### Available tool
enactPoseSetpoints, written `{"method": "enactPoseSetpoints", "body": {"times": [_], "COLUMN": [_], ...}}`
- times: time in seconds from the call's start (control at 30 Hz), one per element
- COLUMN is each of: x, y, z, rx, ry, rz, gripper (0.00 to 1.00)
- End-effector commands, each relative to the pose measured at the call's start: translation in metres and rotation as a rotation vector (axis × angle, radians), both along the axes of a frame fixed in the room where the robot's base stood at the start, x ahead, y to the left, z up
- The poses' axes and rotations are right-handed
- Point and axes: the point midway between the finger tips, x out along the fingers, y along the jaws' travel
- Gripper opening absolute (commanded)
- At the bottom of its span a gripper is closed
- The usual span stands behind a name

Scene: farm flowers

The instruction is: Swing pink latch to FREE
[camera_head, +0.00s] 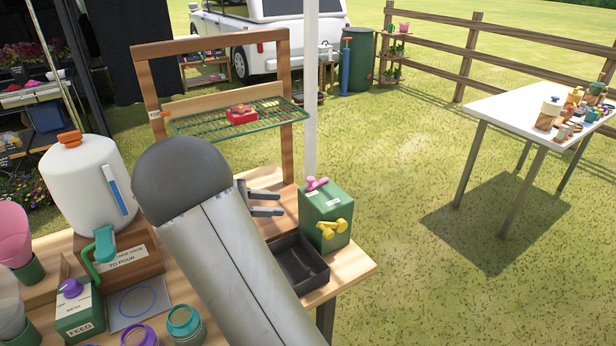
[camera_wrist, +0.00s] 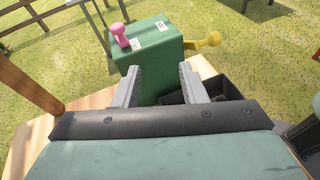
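The pink latch (camera_head: 316,183) sits on top of a green box (camera_head: 322,222) at the right end of the wooden bench. In the wrist view the pink latch (camera_wrist: 119,34) is at the top left of the green box (camera_wrist: 150,58), beside small white labels too small to read. My gripper (camera_head: 280,203) is to the left of the box, partly hidden by my arm. In the wrist view my gripper (camera_wrist: 158,78) is open and empty, its two fingers apart and pointing towards the box. I cannot tell whether the fingers touch the box.
A yellow handle (camera_head: 335,228) sticks out of the box's front. A black tray (camera_head: 312,285) lies before the box. A wooden frame with a green wire rack (camera_head: 215,123) stands behind my arm. A white dispenser (camera_head: 85,185) is at left. Air above the box is clear.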

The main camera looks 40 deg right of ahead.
Motion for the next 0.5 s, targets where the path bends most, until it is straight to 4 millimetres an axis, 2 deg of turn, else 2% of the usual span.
{"method": "enactPoseSetpoints", "body": {"times": [0.03, 0.1, 0.2, 0.37, 0.5], "x": [0.016, 0.033, 0.046, 0.048, 0.039], "y": [-0.003, -0.004, -0.005, -0.013, -0.035], "z": [-0.002, 0.001, 0.005, 0.008, 0.008], "rx": [-0.066, -0.14, -0.203, -0.227, -0.224], "ry": [0.062, 0.125, 0.179, 0.198, 0.199], "rz": [0.027, 0.055, 0.075, 0.08, 0.077], "gripper": [0.38, 0.38, 0.38, 0.38, 0.38]}}
